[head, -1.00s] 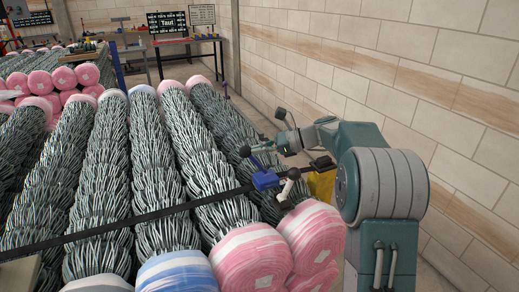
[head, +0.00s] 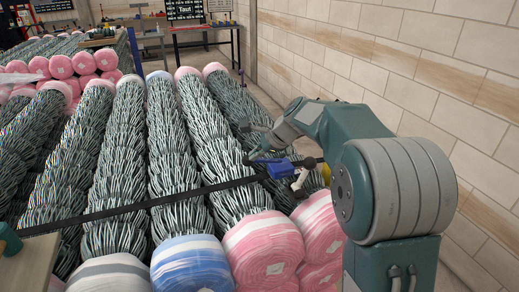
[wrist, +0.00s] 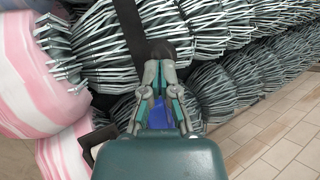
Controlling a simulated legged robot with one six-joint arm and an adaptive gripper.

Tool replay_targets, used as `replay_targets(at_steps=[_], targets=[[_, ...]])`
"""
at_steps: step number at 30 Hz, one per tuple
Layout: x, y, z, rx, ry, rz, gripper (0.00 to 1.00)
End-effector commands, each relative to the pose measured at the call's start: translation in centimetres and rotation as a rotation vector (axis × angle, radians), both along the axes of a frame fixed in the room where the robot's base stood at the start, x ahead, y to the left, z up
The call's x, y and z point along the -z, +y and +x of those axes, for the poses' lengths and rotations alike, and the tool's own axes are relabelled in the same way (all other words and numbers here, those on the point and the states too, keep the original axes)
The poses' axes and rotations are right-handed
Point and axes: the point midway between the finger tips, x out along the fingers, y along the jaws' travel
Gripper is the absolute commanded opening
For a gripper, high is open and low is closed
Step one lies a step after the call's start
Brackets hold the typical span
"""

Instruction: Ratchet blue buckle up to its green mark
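The blue buckle (head: 280,169) sits on a black strap (head: 165,200) over the front of the mesh rolls in the head view. In the wrist view a patch of its blue body (wrist: 158,112) shows between my fingers. My gripper (head: 258,154) is at the left end of the buckle, by its lever. In the wrist view my gripper (wrist: 160,74) has its fingers drawn close together, tips at a black knob (wrist: 161,48) on the lever; it looks shut on it. The green mark is not visible in either view.
A pale lever (head: 300,179) stands right beside the buckle. Pink-and-white roll ends (head: 263,245) and a blue-and-white one (head: 192,264) face the front. A brick wall (head: 420,75) is close on the right. Tiled floor (wrist: 275,140) is clear beside the rolls.

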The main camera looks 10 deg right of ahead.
Motion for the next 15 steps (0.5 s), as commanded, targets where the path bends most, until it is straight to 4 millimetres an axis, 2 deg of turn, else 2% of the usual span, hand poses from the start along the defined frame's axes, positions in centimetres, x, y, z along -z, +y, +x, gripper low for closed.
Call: replay_targets(at_steps=[6, 15], targets=[[0.86, 0.42, -0.07, 0.001, 0.002, 0.004, 0.0], [1.1, 0.56, -0.1, 0.001, 0.003, 0.005, 0.0]])
